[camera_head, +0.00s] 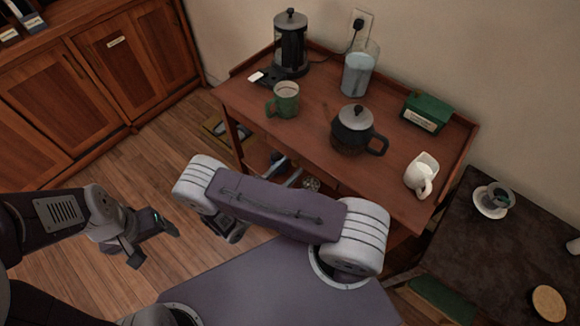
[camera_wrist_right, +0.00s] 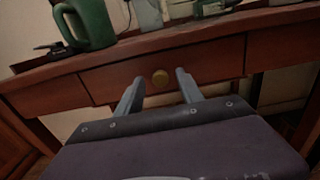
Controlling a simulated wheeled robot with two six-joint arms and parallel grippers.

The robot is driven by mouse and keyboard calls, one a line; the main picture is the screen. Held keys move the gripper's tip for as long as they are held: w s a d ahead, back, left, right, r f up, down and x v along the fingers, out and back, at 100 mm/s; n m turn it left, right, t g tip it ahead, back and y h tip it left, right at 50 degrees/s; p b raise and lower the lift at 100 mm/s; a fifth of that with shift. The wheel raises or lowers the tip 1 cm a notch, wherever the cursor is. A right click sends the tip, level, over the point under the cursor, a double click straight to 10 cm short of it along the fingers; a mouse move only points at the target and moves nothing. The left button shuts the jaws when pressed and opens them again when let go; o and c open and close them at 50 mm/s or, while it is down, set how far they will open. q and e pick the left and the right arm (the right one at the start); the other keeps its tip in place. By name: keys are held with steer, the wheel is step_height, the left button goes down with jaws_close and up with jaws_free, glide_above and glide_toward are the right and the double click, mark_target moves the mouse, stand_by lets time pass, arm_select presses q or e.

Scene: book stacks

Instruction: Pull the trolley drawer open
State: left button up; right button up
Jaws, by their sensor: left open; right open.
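The wooden trolley (camera_head: 315,135) stands against the wall. I cannot tell whether the fingers reach past the knob. My left gripper (camera_head: 155,246) is open and empty over the floor, away from the trolley.
On the trolley top stand a green mug (camera_head: 284,100), a French press (camera_head: 291,45), a glass jug (camera_head: 359,72), a dark teapot (camera_head: 355,130), a green box (camera_head: 427,112) and a white pitcher (camera_head: 421,175). A dark table (camera_head: 465,235) adjoins at right. Wooden cabinets (camera_head: 120,60) stand left.

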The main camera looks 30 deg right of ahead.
steer(key=shift+w+d, duration=0.2)
steer(key=shift+d, duration=0.25)
jaws_close()
stand_by(1.1)
